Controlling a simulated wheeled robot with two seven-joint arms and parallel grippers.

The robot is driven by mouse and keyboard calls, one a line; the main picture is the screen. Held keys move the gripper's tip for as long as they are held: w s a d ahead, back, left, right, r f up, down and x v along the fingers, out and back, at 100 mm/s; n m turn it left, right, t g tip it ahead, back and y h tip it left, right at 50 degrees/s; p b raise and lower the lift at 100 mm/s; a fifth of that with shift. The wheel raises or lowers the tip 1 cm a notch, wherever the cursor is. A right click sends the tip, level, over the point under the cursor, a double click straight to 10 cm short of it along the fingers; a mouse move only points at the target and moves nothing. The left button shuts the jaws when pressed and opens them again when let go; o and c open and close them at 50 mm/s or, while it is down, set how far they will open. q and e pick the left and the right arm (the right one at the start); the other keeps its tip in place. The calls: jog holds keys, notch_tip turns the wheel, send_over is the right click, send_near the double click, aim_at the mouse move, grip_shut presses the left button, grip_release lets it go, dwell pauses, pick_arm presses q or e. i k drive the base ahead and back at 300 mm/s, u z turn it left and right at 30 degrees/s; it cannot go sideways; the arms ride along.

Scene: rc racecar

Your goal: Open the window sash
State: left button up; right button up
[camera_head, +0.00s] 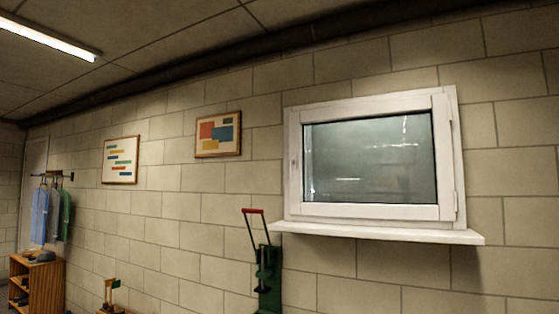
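The white-framed window (369,212) is set in the block wall, right of the picture's middle. Its sash, with a dark greyish glass pane (370,158), looks shut in the frame. What looks like a small handle (295,162) is on the left side of the sash. Hinge-like parts show on the right side. A white sill (375,232) juts out below the window. Neither of my grippers shows in this view.
Two framed pictures (218,134) hang left of the window. A wooden shelf (45,280) and hanging clothes (50,215) are at the far left. The wall right of the window is bare.

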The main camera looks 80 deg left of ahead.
aim_at(445, 208)
jog(key=u, duration=3.25)
jog(key=i, duration=1.2)
jog(key=z, duration=2.2)
